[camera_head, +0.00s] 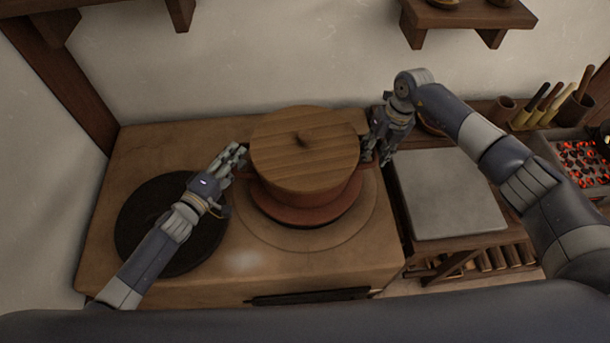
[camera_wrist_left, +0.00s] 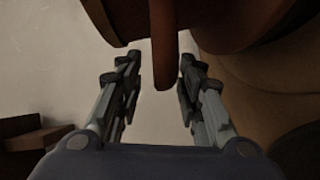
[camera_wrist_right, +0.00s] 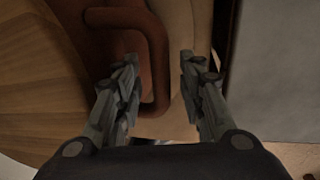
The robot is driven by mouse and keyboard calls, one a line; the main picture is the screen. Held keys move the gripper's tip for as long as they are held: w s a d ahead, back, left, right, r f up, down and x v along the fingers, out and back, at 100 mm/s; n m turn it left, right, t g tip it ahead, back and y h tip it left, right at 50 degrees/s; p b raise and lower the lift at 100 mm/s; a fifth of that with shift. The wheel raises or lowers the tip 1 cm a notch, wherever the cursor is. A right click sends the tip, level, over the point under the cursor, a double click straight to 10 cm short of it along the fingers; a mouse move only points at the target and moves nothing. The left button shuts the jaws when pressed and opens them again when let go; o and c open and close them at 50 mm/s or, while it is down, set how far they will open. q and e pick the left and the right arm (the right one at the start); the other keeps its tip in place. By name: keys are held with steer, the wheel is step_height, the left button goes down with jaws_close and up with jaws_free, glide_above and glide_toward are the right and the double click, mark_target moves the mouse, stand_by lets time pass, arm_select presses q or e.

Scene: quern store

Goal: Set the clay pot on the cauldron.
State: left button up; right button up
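The clay pot (camera_head: 312,198) is reddish brown, wears a round wooden lid (camera_head: 295,145), and stands upright on the wooden counter over a reddish round rim. I cannot tell whether that rim is part of the pot or a separate dish. My left gripper (camera_head: 237,157) is at the pot's left side, open, with the handle (camera_wrist_left: 165,55) between its fingers. My right gripper (camera_head: 376,150) is at the right side, open, with the loop handle (camera_wrist_right: 158,65) between its fingers. I cannot clearly make out a cauldron; a black round surface (camera_head: 150,222) lies left of the pot.
The wooden counter (camera_head: 330,265) has bare room in front of the pot. A grey slab (camera_head: 448,195) lies on a lower bench to the right. Tool holders (camera_head: 530,115) and glowing coals (camera_head: 582,160) are further right. Wall shelves (camera_head: 465,15) hang above.

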arm_select(q)
steer(key=v, duration=1.2)
arm_select(e)
step_height(320, 180, up, 12)
steer(key=d, duration=0.2)
steer(key=shift+s, duration=0.15)
arm_select(q)
steer(key=shift+s, duration=0.1)
